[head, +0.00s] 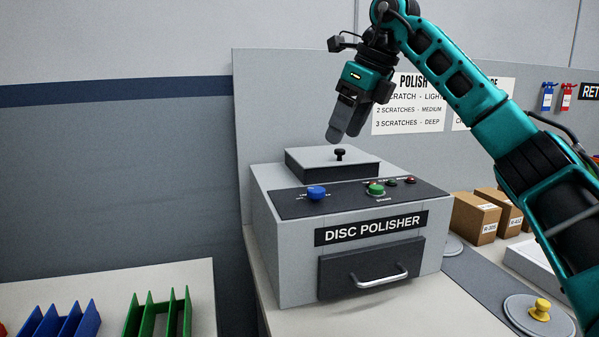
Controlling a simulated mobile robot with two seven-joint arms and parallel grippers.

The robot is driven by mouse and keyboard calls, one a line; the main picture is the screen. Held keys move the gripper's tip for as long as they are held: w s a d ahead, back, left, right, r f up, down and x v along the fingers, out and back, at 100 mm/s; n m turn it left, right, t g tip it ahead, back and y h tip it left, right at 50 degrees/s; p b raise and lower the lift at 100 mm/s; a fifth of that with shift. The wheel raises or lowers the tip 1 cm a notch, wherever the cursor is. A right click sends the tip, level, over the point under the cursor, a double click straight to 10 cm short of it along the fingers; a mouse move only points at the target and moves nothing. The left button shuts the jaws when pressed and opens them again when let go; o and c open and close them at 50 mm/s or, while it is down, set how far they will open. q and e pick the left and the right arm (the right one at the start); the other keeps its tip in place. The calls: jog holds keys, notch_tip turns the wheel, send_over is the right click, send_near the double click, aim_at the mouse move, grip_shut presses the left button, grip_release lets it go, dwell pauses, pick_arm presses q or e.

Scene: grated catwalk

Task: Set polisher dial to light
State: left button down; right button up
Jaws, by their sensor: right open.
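The grey disc polisher (281,248) stands on a pale counter in the middle of the head view. Its sloped dark panel carries a blue dial (317,193) at the left, with small labels too small to read. A green button (376,189) sits to the right of the dial. A lid (310,160) with a black knob lies on top, and a drawer (345,268) with a silver handle is at the front. My right gripper (344,138) hangs above the lid, fingers pointing down, open and empty, apart from the dial. My left gripper is out of view.
Blue (60,322) and green (158,315) racks stand on a table at lower left. Cardboard boxes (475,218) and a round plate with a yellow knob (540,309) are at right. A polish sign (408,117) hangs on the back panel, partly hidden by my arm.

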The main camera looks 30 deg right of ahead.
jog(key=b, duration=0.1)
send_near(317, 189)
jog(key=b+x, duration=0.1)
jog(key=x, duration=0.7)
jog(key=c, duration=1)
